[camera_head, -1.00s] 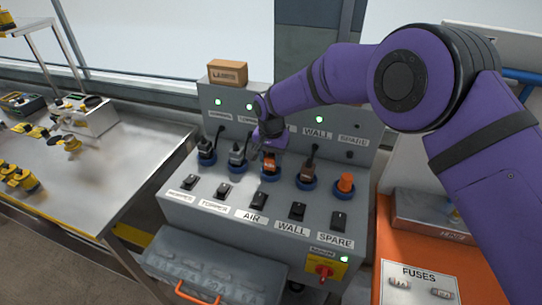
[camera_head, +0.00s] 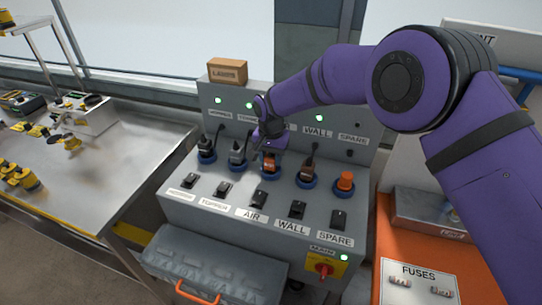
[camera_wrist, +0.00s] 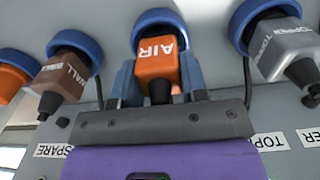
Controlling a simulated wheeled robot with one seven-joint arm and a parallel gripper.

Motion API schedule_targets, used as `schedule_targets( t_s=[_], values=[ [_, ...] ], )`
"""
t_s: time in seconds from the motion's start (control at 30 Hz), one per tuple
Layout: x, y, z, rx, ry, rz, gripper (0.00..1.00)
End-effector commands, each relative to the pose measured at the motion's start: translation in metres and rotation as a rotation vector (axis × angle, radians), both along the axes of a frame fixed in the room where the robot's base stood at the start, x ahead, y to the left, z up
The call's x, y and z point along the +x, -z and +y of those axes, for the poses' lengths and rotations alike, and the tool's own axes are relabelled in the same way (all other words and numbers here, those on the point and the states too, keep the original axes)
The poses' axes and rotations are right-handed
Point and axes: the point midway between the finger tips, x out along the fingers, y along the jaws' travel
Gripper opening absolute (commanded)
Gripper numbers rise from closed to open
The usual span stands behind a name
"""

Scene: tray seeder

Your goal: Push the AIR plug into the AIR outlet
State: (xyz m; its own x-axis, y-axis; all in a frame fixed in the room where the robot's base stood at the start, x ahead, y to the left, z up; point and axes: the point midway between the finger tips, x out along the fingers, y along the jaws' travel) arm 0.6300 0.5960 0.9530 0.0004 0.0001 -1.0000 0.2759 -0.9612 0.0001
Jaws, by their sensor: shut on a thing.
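The orange AIR plug (camera_wrist: 160,62) is between the two grey-blue fingers of my gripper (camera_wrist: 158,80) in the wrist view. My gripper is shut on it, with the dark cable end toward my palm. The plug's far end is at the blue ring of the AIR outlet (camera_wrist: 158,17); how deep it sits I cannot tell. In the head view the AIR plug (camera_head: 270,162) stands in the middle of the row, over the AIR outlet's blue ring (camera_head: 270,177). My gripper (camera_head: 269,145) comes from above and behind and hides part of the plug's top.
The grey TOPPER plug (camera_head: 237,154) stands close on the left and the brown WALL plug (camera_head: 307,170) on the right, in blue-ringed outlets. An orange piece (camera_head: 345,182) is in the SPARE outlet. A row of black switches (camera_head: 258,198) lies in front.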

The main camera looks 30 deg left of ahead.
Motion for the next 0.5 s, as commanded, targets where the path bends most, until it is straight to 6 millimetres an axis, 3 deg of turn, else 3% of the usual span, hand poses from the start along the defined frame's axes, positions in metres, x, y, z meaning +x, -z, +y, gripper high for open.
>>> schedule_targets(
  t_s=[0.03, 0.17, 0.5],
  values=[
    [0.0001, 0.0003, 0.0001, 0.000, 0.000, 0.000, 0.42],
    [0.0000, 0.0002, 0.0001, 0.000, 0.000, 0.000, 0.70],
    [0.0000, -0.0032, 0.0001, 0.000, 0.000, 0.000, 0.70]
  ],
)
